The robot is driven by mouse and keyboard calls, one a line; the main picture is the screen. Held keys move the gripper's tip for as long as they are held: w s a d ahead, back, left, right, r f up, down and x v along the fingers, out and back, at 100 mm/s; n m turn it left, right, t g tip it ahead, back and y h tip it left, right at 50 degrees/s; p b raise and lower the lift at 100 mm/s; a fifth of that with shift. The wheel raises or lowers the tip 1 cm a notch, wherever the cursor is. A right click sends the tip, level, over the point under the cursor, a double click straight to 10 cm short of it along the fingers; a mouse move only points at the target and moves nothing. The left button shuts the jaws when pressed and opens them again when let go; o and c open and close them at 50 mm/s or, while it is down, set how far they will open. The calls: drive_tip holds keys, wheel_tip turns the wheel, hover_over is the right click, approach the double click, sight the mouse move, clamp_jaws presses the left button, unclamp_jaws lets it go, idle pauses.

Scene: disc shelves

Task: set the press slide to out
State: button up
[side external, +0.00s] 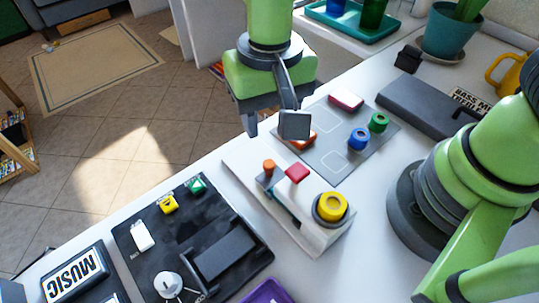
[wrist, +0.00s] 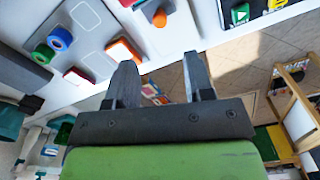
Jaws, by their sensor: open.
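The press appears to be the white unit (side external: 312,236) on the bench, with a large yellow round knob (side external: 332,206), a red block (side external: 298,172) and an upright orange knob (side external: 268,168) at its far-left end. I cannot tell for sure which part is the slide or its setting. The orange knob also shows near the top of the wrist view (wrist: 159,18). My gripper (side external: 272,124) is open and empty above the far edge of the bench, beyond the orange knob and apart from it. In the wrist view its two fingers (wrist: 158,66) stand wide apart with nothing between them.
A grey panel (side external: 338,176) holds a blue ring (side external: 358,139), a green ring (side external: 378,122), a pink-red block (side external: 346,100) and an orange block, partly hidden by my gripper. A black control board (side external: 150,266) lies nearer left. Tiled floor is beyond the bench edge.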

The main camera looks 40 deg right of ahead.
sight(269, 164)
wheel_tip(269, 164, down, 10)
idle(0.5)
clamp_jaws()
